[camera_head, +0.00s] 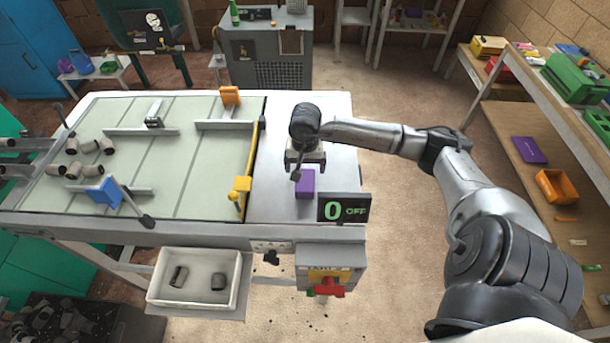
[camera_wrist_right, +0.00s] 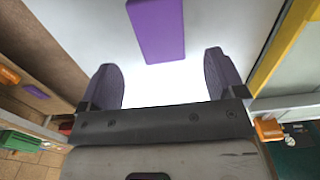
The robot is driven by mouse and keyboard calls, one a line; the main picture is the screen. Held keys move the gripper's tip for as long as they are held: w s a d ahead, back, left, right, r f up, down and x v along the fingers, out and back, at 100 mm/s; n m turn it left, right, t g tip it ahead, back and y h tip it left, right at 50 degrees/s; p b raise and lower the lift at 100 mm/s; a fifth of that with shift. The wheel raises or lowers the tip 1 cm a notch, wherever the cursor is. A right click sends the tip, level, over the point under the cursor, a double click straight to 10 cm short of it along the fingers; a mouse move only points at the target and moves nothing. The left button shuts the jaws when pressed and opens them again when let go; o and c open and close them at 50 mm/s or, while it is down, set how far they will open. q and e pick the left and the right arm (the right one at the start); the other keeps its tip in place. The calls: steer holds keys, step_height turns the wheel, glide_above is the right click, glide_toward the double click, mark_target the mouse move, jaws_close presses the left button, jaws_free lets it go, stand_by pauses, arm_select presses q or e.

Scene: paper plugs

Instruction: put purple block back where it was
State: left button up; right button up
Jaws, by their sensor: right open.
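The purple block (camera_head: 305,183) rests on the smooth white part of the table, just behind the black display. In the right wrist view the purple block (camera_wrist_right: 157,28) lies on the white surface, ahead of the gap between the fingers. My right gripper (camera_head: 302,170) is open and points down just beyond the block, with nothing between its fingers. In the right wrist view the fingers of the right gripper (camera_wrist_right: 163,82) stand apart, and the block appears clear of them. My left gripper is not in view.
The display reading "0 OFF" (camera_head: 344,208) stands at the table's front edge. A yellow rail (camera_head: 253,150) borders the pale green belt (camera_head: 195,165), which carries several grey plugs (camera_head: 90,146). A white bin (camera_head: 195,280) with two plugs hangs in front. Shelves (camera_head: 480,95) stand at right.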

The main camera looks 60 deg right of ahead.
mark_target(305, 180)
steer(key=shift+r, duration=2.15)
